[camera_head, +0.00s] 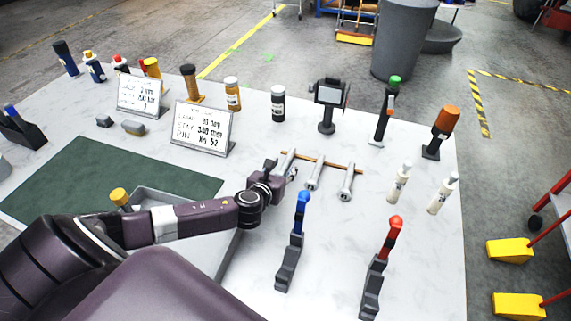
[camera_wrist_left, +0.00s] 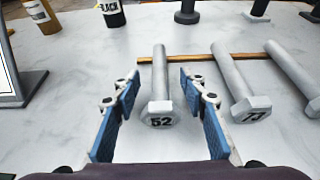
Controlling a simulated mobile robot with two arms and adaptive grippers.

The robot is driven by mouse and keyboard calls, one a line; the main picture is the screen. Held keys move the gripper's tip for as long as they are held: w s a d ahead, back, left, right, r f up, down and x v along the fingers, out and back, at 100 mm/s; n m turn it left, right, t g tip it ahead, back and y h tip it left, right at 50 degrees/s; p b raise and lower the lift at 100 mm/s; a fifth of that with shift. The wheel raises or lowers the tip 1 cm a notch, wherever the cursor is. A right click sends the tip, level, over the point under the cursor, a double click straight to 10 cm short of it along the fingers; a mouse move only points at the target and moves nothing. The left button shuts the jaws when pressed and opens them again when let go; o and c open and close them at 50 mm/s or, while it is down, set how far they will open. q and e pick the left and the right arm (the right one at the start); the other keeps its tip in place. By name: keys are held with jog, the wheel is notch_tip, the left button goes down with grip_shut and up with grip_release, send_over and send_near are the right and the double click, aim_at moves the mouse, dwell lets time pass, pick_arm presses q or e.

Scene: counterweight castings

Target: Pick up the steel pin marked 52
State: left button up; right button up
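The steel pin marked 52 (camera_wrist_left: 159,78) is a grey rod with a hexagonal head. It lies with its far end on a thin wooden strip, its numbered head towards me. In the head view this pin (camera_head: 288,163) is the leftmost of three, partly hidden by my left gripper (camera_head: 277,172). In the left wrist view my left gripper (camera_wrist_left: 159,88) is open, with one blue-padded finger on each side of the pin and a visible gap at both sides. No contact shows. My right gripper is not in view.
A pin marked 73 (camera_wrist_left: 238,90) lies close right of my right finger, and a third pin (camera_head: 347,184) lies beyond. The wooden strip (camera_head: 331,164) runs under them. A sign naming pin 52 (camera_head: 203,128) stands behind left. Blue-handled (camera_head: 301,213) and red-handled (camera_head: 392,240) tools stand in front right.

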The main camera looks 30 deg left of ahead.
pick_arm(q)
jog(key=shift+w+a+f, duration=0.1)
jog(key=shift+w+f, duration=0.05)
jog(key=shift+w, duration=0.15)
jog(key=shift+s, duration=0.1)
grip_shut()
dwell(0.4)
